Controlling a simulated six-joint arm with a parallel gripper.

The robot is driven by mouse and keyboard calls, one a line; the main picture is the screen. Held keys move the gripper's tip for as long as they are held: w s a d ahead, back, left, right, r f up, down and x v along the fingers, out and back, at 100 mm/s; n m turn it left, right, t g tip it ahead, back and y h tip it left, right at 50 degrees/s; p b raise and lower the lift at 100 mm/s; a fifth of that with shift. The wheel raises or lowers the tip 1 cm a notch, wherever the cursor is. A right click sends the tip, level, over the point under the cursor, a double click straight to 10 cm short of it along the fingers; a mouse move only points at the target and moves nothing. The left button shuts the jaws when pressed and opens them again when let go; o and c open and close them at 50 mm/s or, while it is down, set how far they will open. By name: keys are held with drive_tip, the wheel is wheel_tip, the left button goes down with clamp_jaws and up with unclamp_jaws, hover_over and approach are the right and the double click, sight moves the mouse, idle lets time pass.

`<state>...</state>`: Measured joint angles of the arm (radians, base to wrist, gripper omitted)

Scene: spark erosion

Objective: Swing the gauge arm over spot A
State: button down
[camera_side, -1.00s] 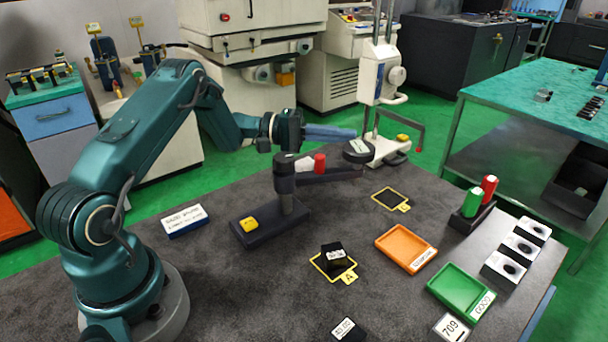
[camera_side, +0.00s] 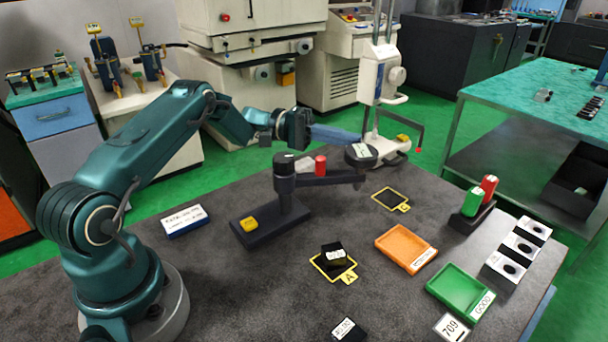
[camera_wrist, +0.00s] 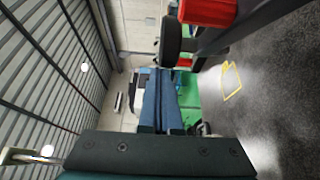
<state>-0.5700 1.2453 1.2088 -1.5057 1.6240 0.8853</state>
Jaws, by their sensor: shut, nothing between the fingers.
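The gauge arm (camera_side: 328,181) is a dark bar on a post over a black base. Its round black gauge head (camera_side: 361,156) is at the bar's right end, also seen in the wrist view (camera_wrist: 171,41). A red cylinder (camera_side: 320,165) is at the bar. Spot A (camera_side: 349,277) is a yellow-outlined square in front of the bar, with a black block (camera_side: 334,254) on it. The gauge head is behind and right of spot A, not over it. My gripper (camera_side: 358,138) is shut and empty, its blue fingertips behind the gauge head, close to it or touching.
A second yellow-outlined spot (camera_side: 391,200) lies right of the bar. An orange tray (camera_side: 406,248) and green tray (camera_side: 460,290) stand to the right, with green and red cylinders (camera_side: 480,197) behind. A white-labelled block (camera_side: 185,220) lies left of the base.

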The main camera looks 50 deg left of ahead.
sight(357, 148)
drive_tip(key=shift+d, duration=0.4)
drive_tip(key=shift+s+d, duration=0.1)
drive_tip(key=shift+s+d+m+g+h, duration=0.35)
drive_tip(key=shift+d+m+g, duration=0.25)
drive_tip(key=shift+d+g, duration=0.25)
drive_tip(key=shift+s+d+m+g+h, duration=0.2)
drive_tip(key=shift+d+m+g+h, duration=0.35)
drive_tip(key=shift+d+g, duration=0.25)
drive_tip(key=shift+s+d+m+g, duration=0.35)
drive_tip(key=shift+d+m+g, duration=0.25)
drive_tip(key=shift+g, duration=0.3)
drive_tip(key=shift+s+d+m+g, duration=0.35)
drive_tip(key=shift+d+m+g, duration=0.15)
drive_tip(key=shift+g, duration=0.35)
